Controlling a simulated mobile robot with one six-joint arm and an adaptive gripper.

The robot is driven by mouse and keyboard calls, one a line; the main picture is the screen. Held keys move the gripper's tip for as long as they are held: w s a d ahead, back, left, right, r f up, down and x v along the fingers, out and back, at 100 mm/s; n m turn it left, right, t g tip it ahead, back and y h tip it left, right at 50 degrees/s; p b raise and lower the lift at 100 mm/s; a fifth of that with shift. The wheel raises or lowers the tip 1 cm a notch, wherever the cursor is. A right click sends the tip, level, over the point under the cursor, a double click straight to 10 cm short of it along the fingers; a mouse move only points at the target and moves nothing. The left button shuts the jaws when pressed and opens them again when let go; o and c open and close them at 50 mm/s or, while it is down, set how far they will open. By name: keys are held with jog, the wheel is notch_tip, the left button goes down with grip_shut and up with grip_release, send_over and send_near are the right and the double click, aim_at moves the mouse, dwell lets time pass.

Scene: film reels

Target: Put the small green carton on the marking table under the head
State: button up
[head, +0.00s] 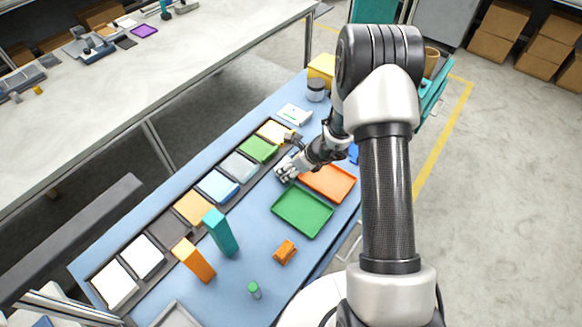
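My gripper (286,173) is low over the blue table, beside the orange tray and the row of coloured pads. It is small in view, and I cannot tell whether its fingers are open or shut. A tall teal-green carton (221,233) stands upright on the table, clearly apart from my gripper. A small item with a green top (254,290) stands near the front edge; it looks round rather than like a carton. I cannot pick out a small green carton with certainty. No marking table with a head is clearly identifiable; grey devices (90,50) stand on the pale bench at upper left.
An orange carton (195,261) stands beside the teal one. A small orange item (285,251) lies near a green tray (325,226) and an orange tray (340,184). A grey-lidded jar (316,90) and a yellow box (322,67) are at the back.

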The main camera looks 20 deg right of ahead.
jog(key=shift+f+b, duration=0.2)
jog(key=shift+b, duration=0.1)
jog(key=o, duration=1.2)
jog(key=shift+r, duration=0.1)
